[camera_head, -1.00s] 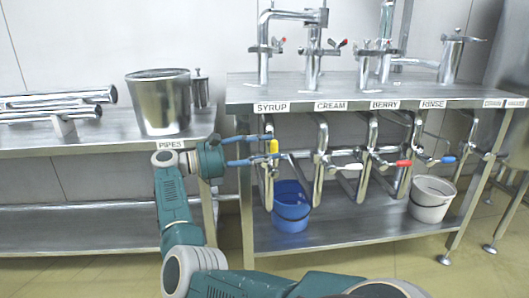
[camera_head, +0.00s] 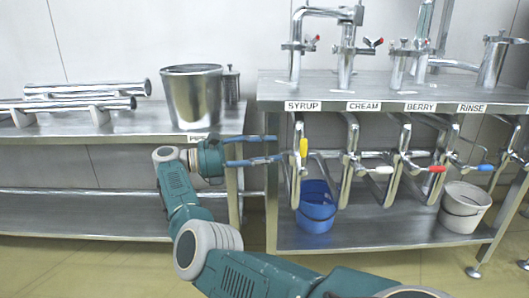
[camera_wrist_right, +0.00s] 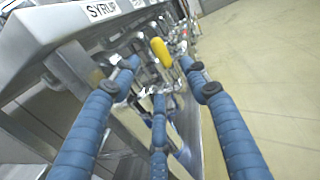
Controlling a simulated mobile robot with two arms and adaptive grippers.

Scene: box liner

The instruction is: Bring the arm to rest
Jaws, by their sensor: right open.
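My right gripper (camera_head: 278,148) shows in the head view in front of the left end of the valve rack. Its blue fingers are spread, with nothing between them. The yellow valve handle (camera_head: 304,147) under the SYRUP label stands upright just right of the fingertips, apart from them. In the right wrist view the yellow handle (camera_wrist_right: 160,52) shows beyond the open fingers of the right gripper (camera_wrist_right: 158,76). My right arm reaches up from the bottom of the head view. My left gripper is not in view.
The steel valve table (camera_head: 360,88) also carries white, red and blue handles. A blue bucket (camera_head: 316,212) and a white bucket (camera_head: 464,205) stand on its lower shelf. The left table (camera_head: 75,133) holds a steel pot (camera_head: 192,98) and pipes (camera_head: 80,104). The floor in front is clear.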

